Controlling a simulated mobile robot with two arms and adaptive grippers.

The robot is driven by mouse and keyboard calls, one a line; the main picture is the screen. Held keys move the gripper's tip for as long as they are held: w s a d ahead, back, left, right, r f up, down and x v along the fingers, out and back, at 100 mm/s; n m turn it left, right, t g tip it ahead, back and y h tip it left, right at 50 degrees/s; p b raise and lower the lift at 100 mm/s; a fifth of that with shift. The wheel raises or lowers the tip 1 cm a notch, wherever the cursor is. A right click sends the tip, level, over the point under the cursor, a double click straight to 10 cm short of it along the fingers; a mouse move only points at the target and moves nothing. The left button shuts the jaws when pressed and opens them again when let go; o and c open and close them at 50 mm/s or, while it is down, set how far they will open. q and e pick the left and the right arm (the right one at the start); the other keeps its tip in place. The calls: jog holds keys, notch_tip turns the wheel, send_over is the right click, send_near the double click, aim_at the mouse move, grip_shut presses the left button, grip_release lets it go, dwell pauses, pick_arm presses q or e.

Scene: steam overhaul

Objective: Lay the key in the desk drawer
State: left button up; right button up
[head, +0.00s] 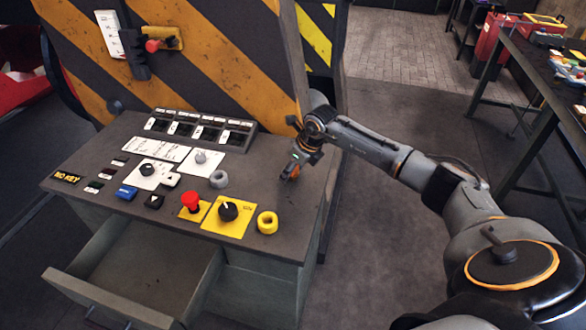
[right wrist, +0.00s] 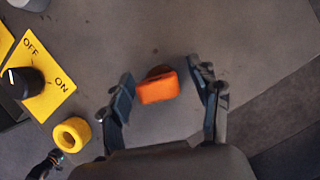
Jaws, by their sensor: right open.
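The key shows as a small orange piece (right wrist: 158,90) with a dark part behind it, on the grey desk top between my right gripper's fingers. My right gripper (right wrist: 165,98) is open around it, with a gap visible on each side. In the head view the gripper (head: 294,165) points down over the right part of the desk, and a bit of orange (head: 292,171) shows at its tip. The desk drawer (head: 185,315) is pulled open at the front left and looks empty. My left gripper is not in view.
A striped panel (head: 230,60) rises behind. A cluttered table (head: 540,70) stands at the far right.

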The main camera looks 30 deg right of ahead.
grip_shut()
jog(key=shift+r, duration=0.1)
